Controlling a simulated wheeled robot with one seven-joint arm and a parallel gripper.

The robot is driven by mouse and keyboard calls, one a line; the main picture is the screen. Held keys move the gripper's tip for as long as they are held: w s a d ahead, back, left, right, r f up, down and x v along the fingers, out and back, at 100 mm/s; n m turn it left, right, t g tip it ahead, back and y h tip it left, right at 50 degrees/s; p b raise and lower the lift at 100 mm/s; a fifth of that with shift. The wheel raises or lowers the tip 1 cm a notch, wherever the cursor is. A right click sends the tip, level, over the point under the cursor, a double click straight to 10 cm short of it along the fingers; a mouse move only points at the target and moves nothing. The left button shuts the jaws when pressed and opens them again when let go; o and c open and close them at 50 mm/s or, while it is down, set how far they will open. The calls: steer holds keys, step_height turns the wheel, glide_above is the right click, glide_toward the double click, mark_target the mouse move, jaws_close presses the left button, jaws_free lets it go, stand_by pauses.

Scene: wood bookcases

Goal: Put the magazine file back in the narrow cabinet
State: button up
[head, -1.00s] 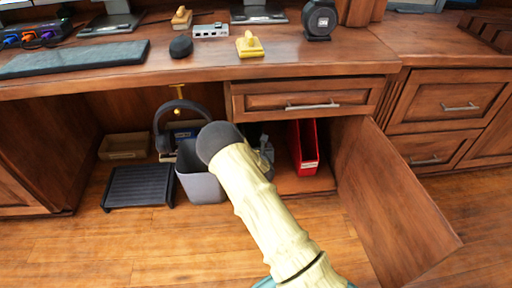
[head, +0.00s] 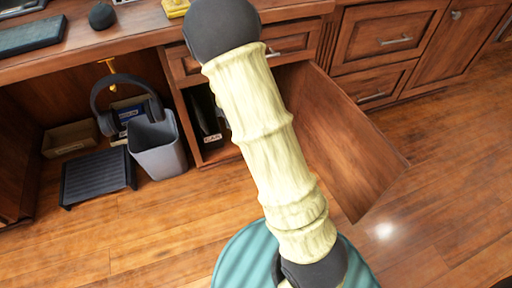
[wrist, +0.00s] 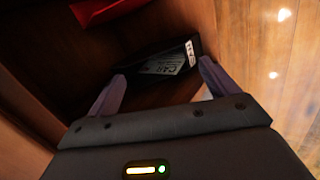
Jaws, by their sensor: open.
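The narrow cabinet (head: 217,154) is under the desk with its door (head: 340,140) swung open to the right. A black magazine file (head: 208,122) with a white label stands inside it, partly hidden by my arm. In the wrist view a black file (wrist: 165,64) with white labels lies just beyond my fingertips, inside the wooden compartment. A red file (wrist: 105,8) shows at the top left there. My gripper (wrist: 161,73) is open, its two fingers apart, with nothing visibly held. My arm hides the gripper in the head view.
A grey bin (head: 158,148) stands left of the cabinet, beside a black tray (head: 98,177) on the floor. Headphones (head: 125,85) hang behind the bin. The wooden floor in front and at right is clear.

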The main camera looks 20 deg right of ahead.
steer(key=s+r+m+g, duration=0.2)
steer(key=s+r+m, duration=0.2)
steer(key=s+m, duration=0.4)
steer(key=s+r+m+g+y, duration=0.1)
steer(key=s+r+m+g, duration=0.2)
steer(key=s, duration=1.2)
step_height(320, 180, up, 2)
steer(key=m, duration=0.5)
steer(key=shift+s, duration=0.3)
steer(key=shift+d+r, duration=0.1)
steer(key=shift+r, duration=0.05)
steer(key=w+p+v, duration=0.3)
steer(key=p+v, duration=1)
steer(key=shift+d+r+p, duration=0.2)
steer(key=shift+r+p, duration=0.15)
steer(key=shift+r, duration=0.1)
